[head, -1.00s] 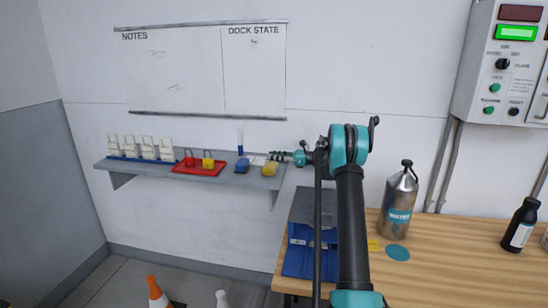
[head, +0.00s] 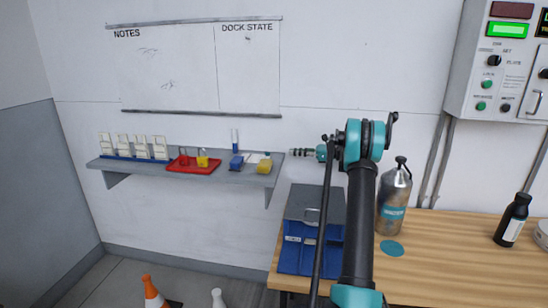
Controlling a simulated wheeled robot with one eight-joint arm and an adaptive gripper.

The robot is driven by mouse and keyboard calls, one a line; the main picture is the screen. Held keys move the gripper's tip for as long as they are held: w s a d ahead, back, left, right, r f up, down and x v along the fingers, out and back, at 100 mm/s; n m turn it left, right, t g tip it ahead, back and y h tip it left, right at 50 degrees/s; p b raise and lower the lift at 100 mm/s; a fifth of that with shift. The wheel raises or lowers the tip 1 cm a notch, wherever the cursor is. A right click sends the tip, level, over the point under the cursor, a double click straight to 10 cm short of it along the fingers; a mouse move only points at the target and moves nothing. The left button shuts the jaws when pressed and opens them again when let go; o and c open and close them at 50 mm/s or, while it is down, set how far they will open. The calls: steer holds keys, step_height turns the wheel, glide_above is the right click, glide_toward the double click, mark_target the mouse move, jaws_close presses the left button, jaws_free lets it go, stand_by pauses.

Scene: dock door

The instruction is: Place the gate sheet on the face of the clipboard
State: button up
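My gripper (head: 302,152) is small in the head view, pointing left in front of the wall, just past the right end of the shelf. Its fingers are too small to tell open from shut, and I cannot make out anything held. No gate sheet can be picked out for sure; a small pale patch (head: 251,158) lies on the shelf between the blue and yellow items. A dark grey panel (head: 303,198) with a pale clip-like part at its lower edge sits at the bench's left end, at the back of a blue holder (head: 296,258). It may be the clipboard. My arm partly covers both.
The shelf (head: 225,178) bears white card holders (head: 134,147), a red tray (head: 192,168), a blue item (head: 237,162) and a yellow item (head: 265,166). A metal bottle (head: 394,205), teal disc (head: 392,248) and dark bottle (head: 512,220) stand on the bench (head: 450,255).

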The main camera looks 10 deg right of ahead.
steer(key=s+d+r+g+h, duration=0.1)
steer(key=d+r+h, duration=0.25)
steer(key=r, duration=0.35)
steer(key=x, duration=1)
steer(key=shift+s+a+f, duration=0.15)
steer(key=shift+a+f, duration=0.15)
steer(key=shift+f, duration=0.15)
glide_toward(254, 157)
steer(key=shift+w+a+f, duration=0.25)
steer(key=shift+w, duration=0.3)
steer(key=shift+w+a+f, duration=0.2)
steer(key=shift+w+a, duration=0.05)
steer(key=shift+w, duration=0.3)
steer(key=shift+w+a+f, duration=0.25)
steer(key=shift+w+a, duration=0.05)
steer(key=shift+w, duration=0.25)
steer(key=shift+c, duration=0.2)
jaws_close()
steer(key=shift+r, duration=0.1)
